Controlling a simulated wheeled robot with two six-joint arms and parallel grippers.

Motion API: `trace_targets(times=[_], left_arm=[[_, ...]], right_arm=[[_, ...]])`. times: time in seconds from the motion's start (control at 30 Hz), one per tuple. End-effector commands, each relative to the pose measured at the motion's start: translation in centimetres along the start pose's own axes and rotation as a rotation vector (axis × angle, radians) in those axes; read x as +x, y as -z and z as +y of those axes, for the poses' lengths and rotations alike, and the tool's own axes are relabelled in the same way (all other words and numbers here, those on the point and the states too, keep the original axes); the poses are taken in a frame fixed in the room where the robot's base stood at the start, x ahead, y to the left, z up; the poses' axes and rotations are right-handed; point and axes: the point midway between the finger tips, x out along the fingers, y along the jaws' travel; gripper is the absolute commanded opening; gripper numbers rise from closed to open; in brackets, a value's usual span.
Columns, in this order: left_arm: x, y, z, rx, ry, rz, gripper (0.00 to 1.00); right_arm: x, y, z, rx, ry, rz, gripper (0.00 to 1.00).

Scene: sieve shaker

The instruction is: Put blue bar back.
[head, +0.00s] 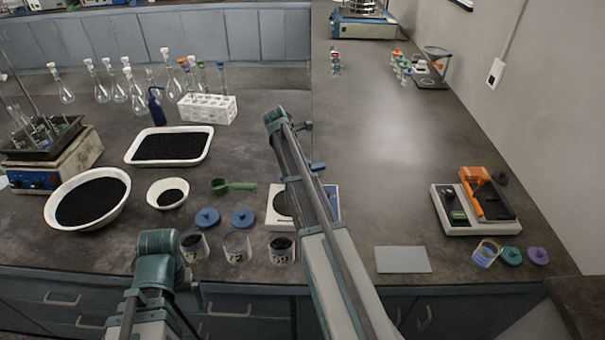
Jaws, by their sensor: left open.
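I cannot clearly make out a separate blue bar. A small clear jar (485,254) with a yellowish rim and something blue in it stands at the right near the front edge; I cannot tell whether the blue is a bar. My left gripper (190,293) is low at the front edge of the left bench, by the labelled jars, open, with its fingers mostly hidden by my arm. My right arm crosses the middle of the view over the white balance (273,215); its fingers cannot be made out.
Three labelled jars (237,247) stand at the front edge, with two blue lids (242,218) behind. A white tray (209,142) and bowls of black grains lie left. A grey plate (403,259) and orange-and-white device (451,225) are right.

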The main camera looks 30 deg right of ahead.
Motion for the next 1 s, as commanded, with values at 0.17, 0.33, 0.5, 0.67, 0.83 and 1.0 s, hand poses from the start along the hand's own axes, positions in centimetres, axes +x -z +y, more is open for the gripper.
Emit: trace_targets(times=[0.17,0.33,0.5,0.67,0.83,1.0], left_arm=[[1.19,0.07,0.11,0.000,0.000,0.000,1.00],[1.04,0.06,0.10,0.000,0.000,0.000,1.00],[1.45,0.09,0.14,0.000,0.000,0.000,1.00],[1.33,0.08,0.13,0.000,0.000,0.000,1.00],[1.33,0.08,0.13,0.000,0.000,0.000,1.00],[1.23,0.07,0.12,0.000,0.000,0.000,1.00]], right_arm=[[1.11,0.45,0.00,0.000,0.000,0.000,0.00],[0.97,0.40,0.00,0.000,0.000,0.000,0.00],[1.35,0.56,0.00,0.000,0.000,0.000,0.34],[1.24,0.51,0.00,0.000,0.000,0.000,0.62],[1.24,0.51,0.00,0.000,0.000,0.000,0.62],[1.14,0.47,0.00,0.000,0.000,0.000,0.62]])
